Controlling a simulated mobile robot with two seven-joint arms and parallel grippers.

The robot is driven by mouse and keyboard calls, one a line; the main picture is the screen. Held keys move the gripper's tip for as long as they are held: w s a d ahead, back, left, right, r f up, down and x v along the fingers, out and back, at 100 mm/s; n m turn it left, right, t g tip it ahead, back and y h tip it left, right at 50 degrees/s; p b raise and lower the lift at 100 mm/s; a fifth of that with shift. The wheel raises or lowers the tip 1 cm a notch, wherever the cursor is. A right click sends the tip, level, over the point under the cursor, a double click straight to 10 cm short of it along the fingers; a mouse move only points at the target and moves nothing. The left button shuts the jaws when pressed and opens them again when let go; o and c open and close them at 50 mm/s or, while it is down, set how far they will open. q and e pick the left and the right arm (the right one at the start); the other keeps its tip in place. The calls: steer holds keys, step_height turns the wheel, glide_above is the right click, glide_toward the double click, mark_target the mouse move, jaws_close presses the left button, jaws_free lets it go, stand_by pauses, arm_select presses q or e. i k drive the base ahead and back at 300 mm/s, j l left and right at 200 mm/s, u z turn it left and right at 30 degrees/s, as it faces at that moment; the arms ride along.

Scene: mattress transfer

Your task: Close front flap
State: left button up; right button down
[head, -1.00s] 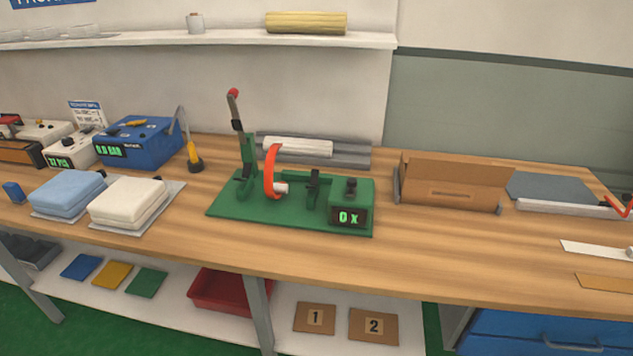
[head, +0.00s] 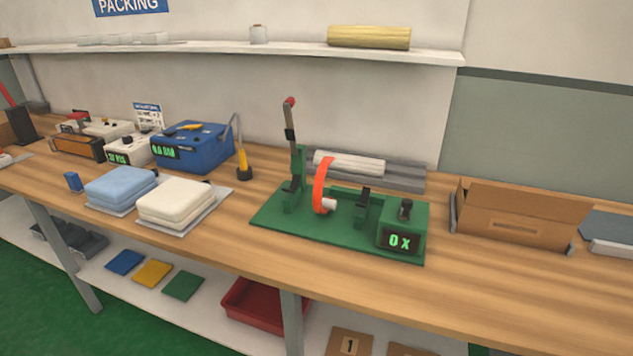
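A brown cardboard box (head: 513,229) stands at the right of the workbench in the head view. Its front wall, with a small label-like mark, faces me. A back panel or flap (head: 528,200) stands up behind it. I cannot clearly tell a separate front flap at this size. Grey pieces stand against the box's two ends. Neither of my grippers shows in the view.
A green fixture (head: 335,232) with an upright lever and an orange-red curved part stands left of the box. White and blue folded pads (head: 121,186), a blue device (head: 193,148) and a yellow-handled tool (head: 243,165) are further left. The wooden bench front (head: 480,290) is clear.

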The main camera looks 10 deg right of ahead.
mark_target(549, 207)
steer(key=z, duration=1.45)
steer(key=l+z, duration=0.45)
steer(key=l, duration=0.5)
